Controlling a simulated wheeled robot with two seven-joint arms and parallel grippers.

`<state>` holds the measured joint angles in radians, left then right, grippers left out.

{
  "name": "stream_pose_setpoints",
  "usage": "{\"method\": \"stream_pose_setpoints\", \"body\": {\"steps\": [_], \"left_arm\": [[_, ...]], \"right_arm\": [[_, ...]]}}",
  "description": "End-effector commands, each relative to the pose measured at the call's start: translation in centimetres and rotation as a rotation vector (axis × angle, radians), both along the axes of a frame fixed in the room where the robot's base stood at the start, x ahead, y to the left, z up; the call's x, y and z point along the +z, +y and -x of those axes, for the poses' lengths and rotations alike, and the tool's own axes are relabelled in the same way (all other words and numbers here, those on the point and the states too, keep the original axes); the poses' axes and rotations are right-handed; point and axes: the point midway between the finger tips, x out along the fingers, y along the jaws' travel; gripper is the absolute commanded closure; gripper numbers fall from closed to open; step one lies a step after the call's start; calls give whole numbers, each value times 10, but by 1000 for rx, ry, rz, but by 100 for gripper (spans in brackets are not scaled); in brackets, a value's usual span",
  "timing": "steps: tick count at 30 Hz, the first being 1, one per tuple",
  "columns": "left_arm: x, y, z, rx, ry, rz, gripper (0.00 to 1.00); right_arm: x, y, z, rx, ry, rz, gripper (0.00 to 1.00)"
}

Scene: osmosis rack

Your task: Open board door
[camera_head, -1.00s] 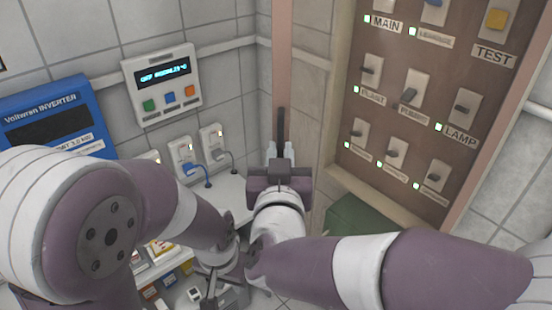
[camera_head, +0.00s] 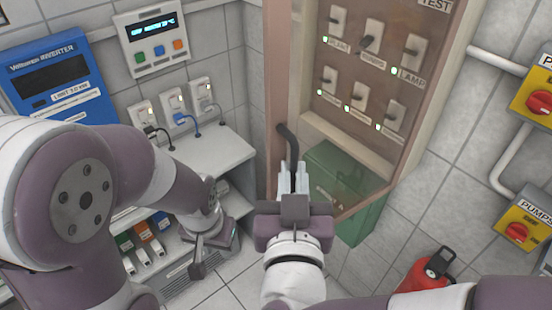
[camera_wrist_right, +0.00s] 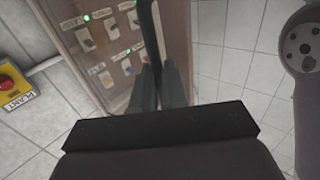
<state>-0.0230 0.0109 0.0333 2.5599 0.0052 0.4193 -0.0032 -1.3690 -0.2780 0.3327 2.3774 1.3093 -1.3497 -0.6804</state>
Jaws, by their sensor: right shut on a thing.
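The board door (camera_head: 275,80) has a pinkish frame and a see-through pane in front of the brown switch board (camera_head: 350,55). It looks ajar, with the pane's lower part overlapping a green box. Its black bar handle (camera_head: 287,140) is on the left side. My right gripper (camera_head: 290,178) is shut on this handle; the wrist view shows the dark bar (camera_wrist_right: 149,45) between the fingers (camera_wrist_right: 160,85). My left gripper (camera_head: 200,258) hangs low, away from the door, beside the shelf; its fingers are too unclear to judge.
The green box (camera_head: 350,185) is below the board. A red extinguisher (camera_head: 425,272) stands at lower right, near yellow switch boxes (camera_head: 520,225) on the wall. A white shelf (camera_head: 215,150) and blue inverter (camera_head: 55,75) are at left. Tiled floor shows between.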

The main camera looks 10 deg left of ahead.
Motion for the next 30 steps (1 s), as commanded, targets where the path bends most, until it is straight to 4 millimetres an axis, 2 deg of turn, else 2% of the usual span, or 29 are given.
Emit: {"method": "stream_pose_setpoints", "body": {"steps": [5,16,17,18,30], "left_arm": [[1,0,0,0,0,0,70],[1,0,0,0,0,0,70],[1,0,0,0,0,0,70],[1,0,0,0,0,0,70],[1,0,0,0,0,0,70]], "right_arm": [[3,-7,4,-7,-5,-7,100],[3,-7,4,-8,-5,-7,100],[3,-7,4,-7,-5,-7,78],[3,-7,4,-7,-5,-7,69],[1,-6,5,-3,-3,-2,69]]}}
